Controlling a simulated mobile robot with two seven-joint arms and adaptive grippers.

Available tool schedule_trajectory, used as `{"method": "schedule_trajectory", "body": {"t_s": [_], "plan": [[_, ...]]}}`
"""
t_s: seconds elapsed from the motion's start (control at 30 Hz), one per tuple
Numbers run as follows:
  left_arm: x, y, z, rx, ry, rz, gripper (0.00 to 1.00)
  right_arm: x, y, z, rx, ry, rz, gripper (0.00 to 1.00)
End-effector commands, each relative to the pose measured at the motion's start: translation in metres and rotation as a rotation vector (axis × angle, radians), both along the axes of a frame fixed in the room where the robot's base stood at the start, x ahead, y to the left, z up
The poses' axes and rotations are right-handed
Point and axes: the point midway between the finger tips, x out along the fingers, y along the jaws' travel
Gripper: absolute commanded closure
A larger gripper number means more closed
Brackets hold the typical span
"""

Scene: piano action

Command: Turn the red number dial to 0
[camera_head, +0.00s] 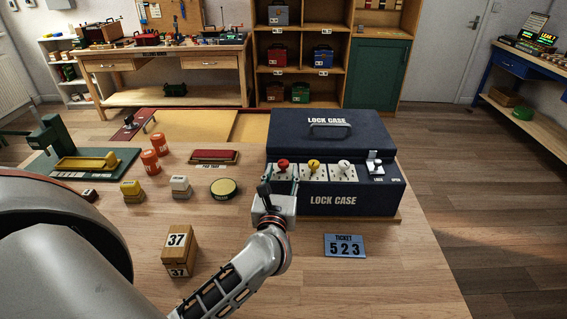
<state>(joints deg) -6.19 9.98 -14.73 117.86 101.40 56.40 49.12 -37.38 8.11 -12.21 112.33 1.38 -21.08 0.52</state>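A dark blue lock case (333,201) stands on the table. Its front ledge carries three dials on white plates: a red dial (282,163) at left, a yellow dial (313,164) and a white dial (344,167). The number the red dial points to is too small to read. My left gripper (278,183) is just in front of the red dial, its two dark fingers apart. It hides the lower part of the red dial's plate; whether it touches the dial I cannot tell. My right gripper is out of view.
A blue ticket (345,246) reading 523 lies before the case. A lever (375,163) stands right of the dials. A wooden block (180,250) marked 37, a yellow tin (223,188) and several small weights lie left. The table's front right is clear.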

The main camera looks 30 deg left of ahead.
Motion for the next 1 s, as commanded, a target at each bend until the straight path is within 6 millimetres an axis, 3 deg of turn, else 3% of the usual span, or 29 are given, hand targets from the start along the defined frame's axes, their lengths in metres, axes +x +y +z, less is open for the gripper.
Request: {"method": "schedule_trajectory", "body": {"t_s": [0.23, 0.6, 0.63, 0.77, 1.0], "plan": [[0.028, 0.014, 0.001, 0.002, 0.001, 0.0, 0.61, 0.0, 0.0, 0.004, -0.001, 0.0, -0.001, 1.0], [0.035, 0.018, 0.0, 0.002, 0.001, 0.0, 0.61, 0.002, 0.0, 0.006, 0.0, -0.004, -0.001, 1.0], [0.035, 0.018, 0.0, 0.002, 0.001, 0.0, 0.64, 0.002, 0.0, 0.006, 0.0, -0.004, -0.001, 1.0], [0.035, 0.018, 0.0, 0.002, 0.001, 0.0, 0.97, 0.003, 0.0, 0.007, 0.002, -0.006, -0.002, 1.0], [0.035, 0.018, 0.0, 0.002, 0.001, -0.006, 1.0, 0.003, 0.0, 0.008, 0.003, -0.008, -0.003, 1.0]]}}
